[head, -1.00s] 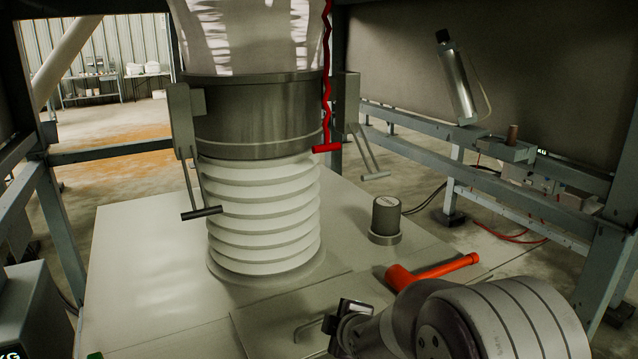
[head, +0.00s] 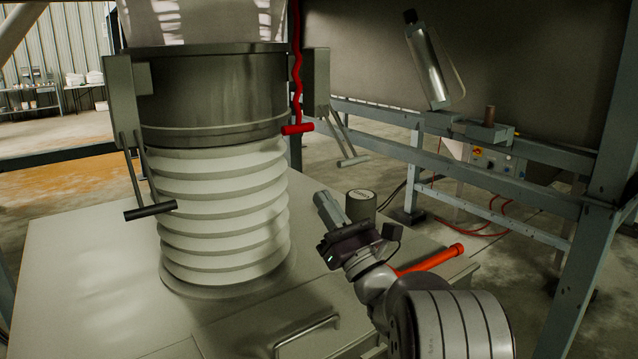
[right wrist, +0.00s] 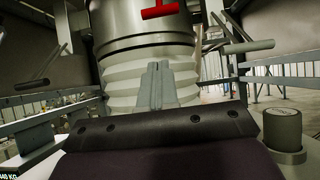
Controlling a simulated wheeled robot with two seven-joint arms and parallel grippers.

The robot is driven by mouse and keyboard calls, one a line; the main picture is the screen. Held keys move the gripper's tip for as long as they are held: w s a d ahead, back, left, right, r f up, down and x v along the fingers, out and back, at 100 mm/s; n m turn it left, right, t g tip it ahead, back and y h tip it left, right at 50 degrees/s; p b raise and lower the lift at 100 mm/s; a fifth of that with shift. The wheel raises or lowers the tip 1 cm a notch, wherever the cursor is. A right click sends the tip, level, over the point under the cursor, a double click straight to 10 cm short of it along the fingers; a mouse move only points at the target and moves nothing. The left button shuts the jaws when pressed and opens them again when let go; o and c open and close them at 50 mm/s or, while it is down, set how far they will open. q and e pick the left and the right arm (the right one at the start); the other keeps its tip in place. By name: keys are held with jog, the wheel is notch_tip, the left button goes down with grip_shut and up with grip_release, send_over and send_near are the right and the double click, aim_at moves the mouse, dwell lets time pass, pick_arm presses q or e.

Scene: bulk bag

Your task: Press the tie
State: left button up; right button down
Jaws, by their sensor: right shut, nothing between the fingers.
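The red tie (head: 297,70) hangs as a wavy cord down the right side of the spout, with a red crossbar handle (head: 298,129) at its lower end. The handle also shows at the top of the right wrist view (right wrist: 163,9), above and beyond my fingertips. My right gripper (head: 326,203) is shut and empty, below and to the right of the handle and apart from it. Its closed grey fingers also show in the right wrist view (right wrist: 157,76), in front of the white ribbed bellows (head: 222,215). My left gripper is not in view.
A steel collar (head: 212,95) with side clamps and dark lever handles (head: 150,210) sits above the bellows. A grey capped cylinder (head: 361,206) and a red mallet (head: 432,260), partly hidden by my arm, are on the platform. Frame rails (head: 470,165) stand on the right.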

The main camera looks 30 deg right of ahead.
aim_at(296, 127)
jog(key=w+r+p, duration=0.6)
jog(key=w+r, duration=0.1)
jog(key=r, duration=0.1)
jog(key=shift+w+a+r, duration=0.2)
jog(key=shift+a, duration=0.1)
notch_tip(296, 127, up, 3)
jog(key=b, duration=0.9)
jog(key=shift+f+b, duration=0.2)
jog(key=shift+b, duration=0.15)
notch_tip(296, 127, up, 6)
jog(key=shift+s+p, duration=0.15)
jog(key=shift+p, duration=0.25)
jog(key=shift+r, duration=0.1)
